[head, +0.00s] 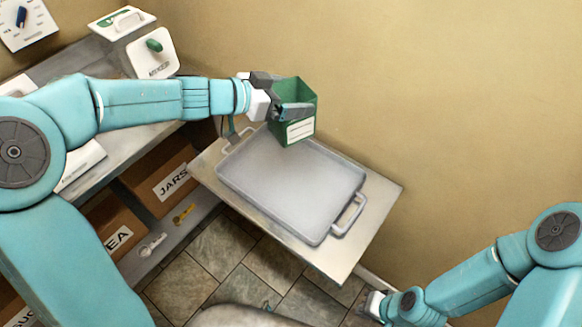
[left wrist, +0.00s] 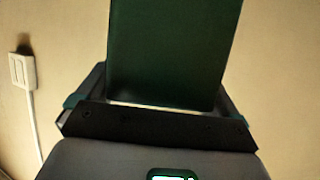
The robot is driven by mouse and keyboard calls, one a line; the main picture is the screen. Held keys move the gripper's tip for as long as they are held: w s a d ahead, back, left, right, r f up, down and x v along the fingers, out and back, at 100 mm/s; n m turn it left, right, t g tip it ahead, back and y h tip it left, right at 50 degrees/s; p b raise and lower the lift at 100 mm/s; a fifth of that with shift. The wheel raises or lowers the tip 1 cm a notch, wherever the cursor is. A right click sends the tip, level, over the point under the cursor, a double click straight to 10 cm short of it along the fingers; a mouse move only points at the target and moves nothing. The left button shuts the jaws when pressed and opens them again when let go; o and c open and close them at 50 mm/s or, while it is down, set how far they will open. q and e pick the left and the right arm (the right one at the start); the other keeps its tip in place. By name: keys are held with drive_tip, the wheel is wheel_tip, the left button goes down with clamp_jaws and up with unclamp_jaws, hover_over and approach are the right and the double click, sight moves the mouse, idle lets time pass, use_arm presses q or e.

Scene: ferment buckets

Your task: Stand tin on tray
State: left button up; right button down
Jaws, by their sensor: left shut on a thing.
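A green tin (head: 297,108) with an open top and a white label is held by my left gripper (head: 290,108), upright or slightly tilted. It appears above the far end of the grey tray (head: 290,185); whether its base touches the tray I cannot tell. The tray has a raised rim and a handle at each end, and its floor is bare. In the left wrist view the tin (left wrist: 172,50) fills the space between the jaws of my left gripper (left wrist: 165,100). My right gripper (head: 373,305) is low at the right, its jaws not clear.
The tray lies on a small table (head: 378,200) against the wall. At left, a bench (head: 105,150) carries white boxes (head: 152,55), with labelled cartons (head: 160,183) on a shelf below. A white plug with a cable (left wrist: 25,72) is on the wall.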

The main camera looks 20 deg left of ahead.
use_arm(q)
wheel_tip(320, 180, down, 19)
drive_tip(key=b, duration=0.5)
drive_tip(key=shift+b, duration=0.3)
drive_tip(key=shift+s+r, duration=0.1)
drive_tip(key=shift+s, duration=0.05)
drive_tip(key=shift+f, duration=0.3)
drive_tip(key=o, duration=1.3)
drive_tip(key=shift+c, duration=0.2)
drive_tip(key=v, duration=1.2)
drive_tip(key=shift+r+p, duration=0.3)
drive_tip(key=shift+p, duration=0.1)
